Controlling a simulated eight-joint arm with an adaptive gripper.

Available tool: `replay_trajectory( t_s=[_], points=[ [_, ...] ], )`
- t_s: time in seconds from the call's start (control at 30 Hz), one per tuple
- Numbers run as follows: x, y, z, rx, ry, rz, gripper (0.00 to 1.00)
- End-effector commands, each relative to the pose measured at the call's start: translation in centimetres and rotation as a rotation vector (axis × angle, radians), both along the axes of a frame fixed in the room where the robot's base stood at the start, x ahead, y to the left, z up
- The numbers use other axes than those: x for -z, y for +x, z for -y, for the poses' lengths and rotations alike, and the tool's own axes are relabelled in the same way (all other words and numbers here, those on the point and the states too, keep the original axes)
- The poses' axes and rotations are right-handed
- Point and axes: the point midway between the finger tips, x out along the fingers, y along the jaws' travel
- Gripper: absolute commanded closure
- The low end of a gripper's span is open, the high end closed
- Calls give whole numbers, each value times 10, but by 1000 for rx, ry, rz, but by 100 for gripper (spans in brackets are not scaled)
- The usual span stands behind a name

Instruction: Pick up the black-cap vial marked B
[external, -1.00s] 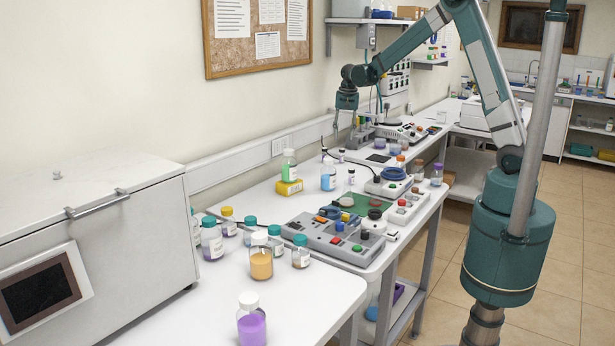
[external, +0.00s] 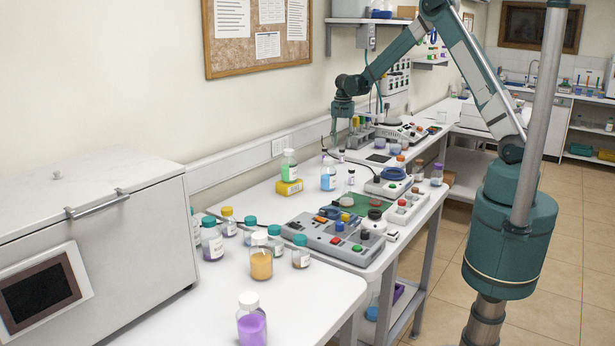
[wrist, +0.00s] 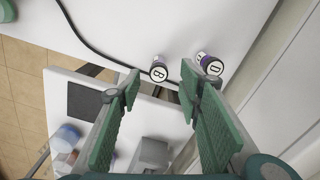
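The vial marked B (wrist: 158,71) shows in the wrist view from above, its dark-rimmed cap bearing a white disc with the letter. It stands on the white bench, just beyond and between my fingertips, apart from them. A similar vial marked D (wrist: 209,65) stands to its right, beyond the right finger. My gripper (wrist: 160,84) is open and empty, its two green-padded fingers spread. In the external view my gripper (external: 342,123) hangs above the back of the bench. Small dark-capped vials (external: 342,154) stand below it there; their letters cannot be read.
A black cable (wrist: 95,42) curves across the bench beside vial B. A bench edge and gap lie below the vials in the wrist view. Externally, a green-liquid bottle on a yellow box (external: 289,187) and a blue-liquid bottle (external: 328,176) stand nearby, with instruments to the right.

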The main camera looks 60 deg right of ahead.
Motion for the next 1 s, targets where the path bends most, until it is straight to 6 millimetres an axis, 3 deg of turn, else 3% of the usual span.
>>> replay_trajectory(
  t_s=[0.43, 1.0],
  points=[
    [24, 0, 0, 0, 0, 0, 64],
    [34, 0, 1, 0, 0, 0, 64]
  ],
)
